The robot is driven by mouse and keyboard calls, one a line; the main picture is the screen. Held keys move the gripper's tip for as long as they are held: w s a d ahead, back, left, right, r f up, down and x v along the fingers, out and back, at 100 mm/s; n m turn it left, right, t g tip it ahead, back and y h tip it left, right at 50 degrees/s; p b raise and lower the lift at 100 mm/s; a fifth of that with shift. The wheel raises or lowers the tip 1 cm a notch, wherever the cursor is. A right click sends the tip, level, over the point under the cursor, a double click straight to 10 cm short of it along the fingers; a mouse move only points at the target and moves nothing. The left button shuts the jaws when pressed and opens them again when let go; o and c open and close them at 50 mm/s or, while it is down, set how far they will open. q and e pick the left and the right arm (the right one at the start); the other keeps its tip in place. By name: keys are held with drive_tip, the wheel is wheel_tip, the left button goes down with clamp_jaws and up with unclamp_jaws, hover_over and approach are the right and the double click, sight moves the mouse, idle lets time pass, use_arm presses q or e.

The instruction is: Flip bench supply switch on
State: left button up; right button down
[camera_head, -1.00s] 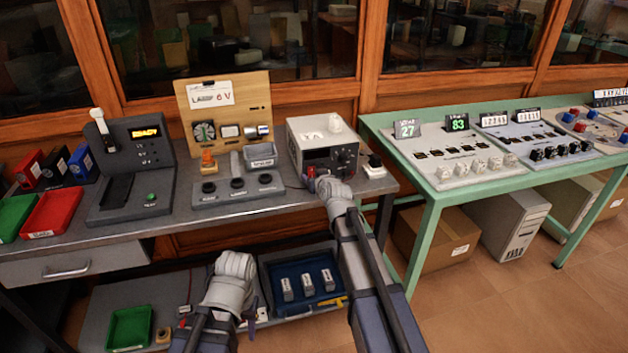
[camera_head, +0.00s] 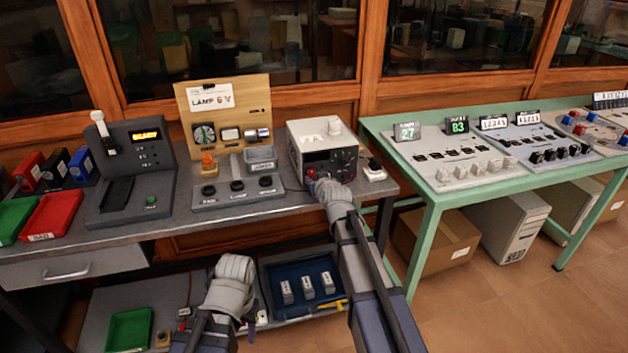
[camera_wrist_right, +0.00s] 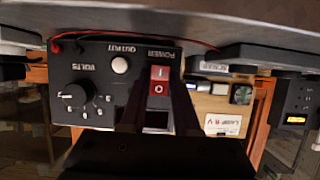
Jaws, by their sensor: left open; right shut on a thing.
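The bench supply (camera_head: 322,137) is a pale box with a dark front panel, at the right end of the grey bench. In the right wrist view its panel (camera_wrist_right: 95,62) appears upside down, with a volts knob, an output button and a red power switch (camera_wrist_right: 159,80) marked I and O. My right gripper (camera_head: 322,183) is at the panel's front; in the wrist view its dark fingers flank the switch, shut on it. I cannot tell which way the rocker is tipped. My left gripper (camera_head: 236,270) is low in front of the bench, open, with its fingertips mostly hidden.
A lamp board (camera_head: 227,110) reading 6 V stands behind a grey control box (camera_head: 236,192). A small switch box (camera_head: 374,172) is right of the supply. A green table (camera_head: 432,205) stands further right. A blue tray (camera_head: 275,285) lies on the shelf below.

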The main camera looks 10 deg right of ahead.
drive_tip(key=shift+f+t+b, duration=0.7)
drive_tip(key=shift+t+b, duration=0.3)
drive_tip(key=shift+b, duration=1.5)
drive_tip(key=shift+a+r+t+b, duration=0.15)
drive_tip(key=shift+t+b, duration=0.65)
drive_tip(key=shift+b, duration=0.65)
drive_tip(key=c, duration=0.6)
unclamp_jaws()
drive_tip(key=shift+c, duration=0.2)
drive_tip(key=s, duration=0.7)
drive_tip(key=shift+s+d+r, duration=0.25)
drive_tip(key=shift+s+r, duration=0.05)
drive_tip(key=shift+s, duration=0.05)
